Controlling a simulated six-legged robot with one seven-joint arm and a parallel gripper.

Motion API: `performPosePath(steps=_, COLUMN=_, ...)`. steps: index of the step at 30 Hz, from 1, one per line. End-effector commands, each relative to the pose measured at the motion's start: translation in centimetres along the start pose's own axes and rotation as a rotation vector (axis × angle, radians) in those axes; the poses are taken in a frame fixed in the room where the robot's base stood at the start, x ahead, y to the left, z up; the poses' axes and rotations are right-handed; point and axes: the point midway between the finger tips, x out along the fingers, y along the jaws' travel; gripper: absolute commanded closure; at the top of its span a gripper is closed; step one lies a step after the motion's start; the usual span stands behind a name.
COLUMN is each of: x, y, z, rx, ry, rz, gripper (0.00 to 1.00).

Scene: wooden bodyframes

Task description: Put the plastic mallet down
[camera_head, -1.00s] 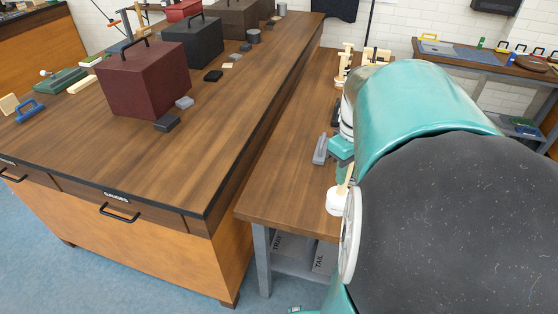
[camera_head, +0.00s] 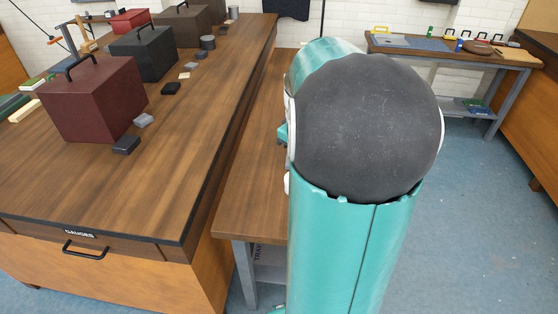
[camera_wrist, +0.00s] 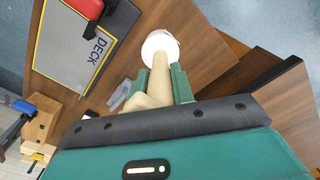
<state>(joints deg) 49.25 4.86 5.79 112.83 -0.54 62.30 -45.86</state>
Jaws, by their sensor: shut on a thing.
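The plastic mallet has a white round head (camera_wrist: 160,42) and a pale wooden handle (camera_wrist: 160,78). In the wrist view my gripper (camera_wrist: 163,84) has its green fingers shut on the handle, with the head beyond the fingertips. The head shows over the brown bench top (camera_wrist: 205,58); I cannot tell whether it touches it. In the head view my arm hides most of the gripper and mallet; only a sliver of white shows beside the arm, over the narrow bench (camera_head: 250,200).
A grey board marked DECK (camera_wrist: 72,50) lies on the bench in the wrist view, with a red-and-black object (camera_wrist: 90,8) at its top edge. A grey object (camera_wrist: 120,95) lies near the fingers, and wooden pieces (camera_wrist: 40,120) at left. The large workbench (camera_head: 150,190) stands left.

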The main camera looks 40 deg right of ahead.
Motion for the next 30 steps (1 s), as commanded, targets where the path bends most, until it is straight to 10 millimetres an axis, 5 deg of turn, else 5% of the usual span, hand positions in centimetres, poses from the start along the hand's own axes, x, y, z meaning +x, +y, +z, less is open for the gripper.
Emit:
performPosePath(steps=10, x=5.3, y=2.6, z=-4.5, rx=-0.001, ry=0.000, rz=-0.001, gripper=1.00)
performPosePath(steps=22, x=9.2, y=3.1, z=-5.3, rx=0.000, ry=-0.001, rz=-0.002, gripper=1.00)
performPosePath(steps=30, x=9.4, y=3.1, z=-5.3, rx=-0.001, ry=0.001, rz=0.000, gripper=1.00)
